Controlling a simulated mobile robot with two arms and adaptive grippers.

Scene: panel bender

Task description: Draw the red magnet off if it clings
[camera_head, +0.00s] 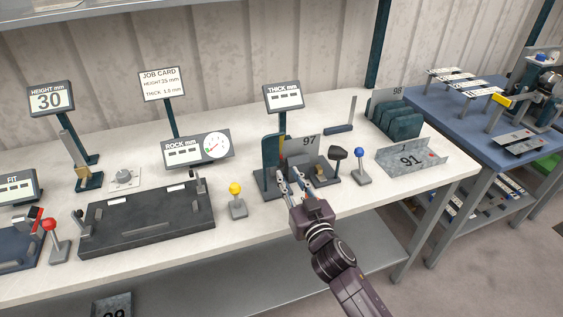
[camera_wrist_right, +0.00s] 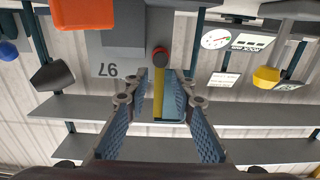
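A grey sheet part marked 97 (camera_head: 302,146) stands upright in the dark thickness fixture (camera_head: 268,186); it shows upside down in the right wrist view (camera_wrist_right: 116,52). A small round red-and-dark piece (camera_wrist_right: 160,58) shows beside the part, just beyond my fingertips; I take it for the red magnet, and cannot tell whether it clings to the part. My right gripper (camera_head: 292,179) is at the front of the fixture. Its fingers (camera_wrist_right: 160,82) are apart, with a yellow-edged blue upright (camera_wrist_right: 172,102) seen beyond the gap and nothing held. My left gripper is out of view.
A yellow-knobbed lever (camera_head: 236,190) stands left of the fixture, a black paddle (camera_head: 338,153) and blue-knobbed lever (camera_head: 360,155) right. An orange block (camera_wrist_right: 85,12) shows in the wrist view. A part marked 91 (camera_head: 409,161) lies farther right. Bench front at right is clear.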

